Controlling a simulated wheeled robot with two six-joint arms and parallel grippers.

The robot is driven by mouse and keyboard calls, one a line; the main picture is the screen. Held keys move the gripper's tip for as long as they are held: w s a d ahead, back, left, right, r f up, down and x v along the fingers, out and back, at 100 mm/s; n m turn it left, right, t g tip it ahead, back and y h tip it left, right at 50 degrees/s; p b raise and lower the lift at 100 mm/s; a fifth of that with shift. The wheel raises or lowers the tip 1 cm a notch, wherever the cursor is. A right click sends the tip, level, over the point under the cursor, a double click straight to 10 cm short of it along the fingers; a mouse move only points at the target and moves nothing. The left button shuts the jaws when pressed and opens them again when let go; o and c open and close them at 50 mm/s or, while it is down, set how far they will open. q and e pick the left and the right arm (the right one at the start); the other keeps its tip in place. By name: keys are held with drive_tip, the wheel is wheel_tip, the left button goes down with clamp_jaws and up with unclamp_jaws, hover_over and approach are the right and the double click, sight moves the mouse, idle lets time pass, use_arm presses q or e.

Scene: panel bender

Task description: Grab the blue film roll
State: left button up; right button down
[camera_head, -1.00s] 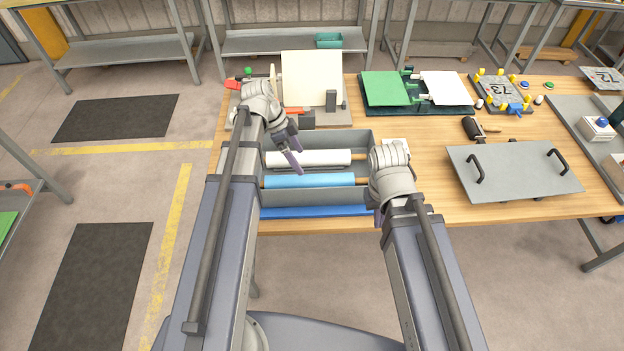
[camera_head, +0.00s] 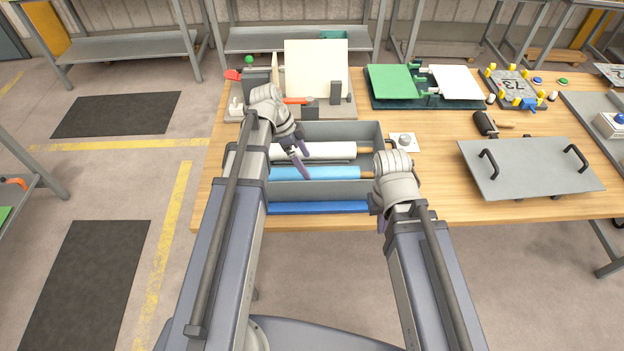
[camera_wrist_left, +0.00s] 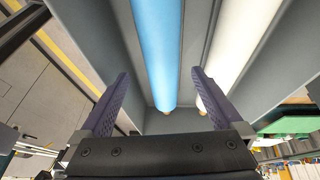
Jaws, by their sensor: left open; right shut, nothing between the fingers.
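The blue film roll (camera_head: 322,173) lies across a grey tray (camera_head: 330,190) on the wooden table. A white roll (camera_head: 325,150) lies parallel behind it in the same tray. My left gripper (camera_head: 300,160) is open and empty, over the left part of the tray near both rolls. In the left wrist view the blue roll (camera_wrist_left: 158,50) runs between the lines of the open fingers (camera_wrist_left: 155,100), and the white roll (camera_wrist_left: 243,45) is to its right, partly behind the right finger. My right gripper (camera_head: 381,222) is shut and empty at the tray's front right; its fingertips are mostly hidden.
Behind the tray stands a fixture with a cream panel (camera_head: 316,72). A green and white panel device (camera_head: 425,84) is at the back. A grey plate with black handles (camera_head: 528,166) lies at right. A small white block with a knob (camera_head: 404,142) is beside the tray.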

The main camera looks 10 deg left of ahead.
sight(310, 170)
use_arm(q)
drive_tip(key=shift+b+x, duration=2.45)
drive_tip(key=shift+x, duration=0.45)
drive_tip(key=shift+w+a, duration=0.1)
drive_tip(key=shift+a, duration=0.05)
drive_tip(key=shift+c, duration=0.2)
clamp_jaws()
drive_tip(key=shift+r, duration=0.15)
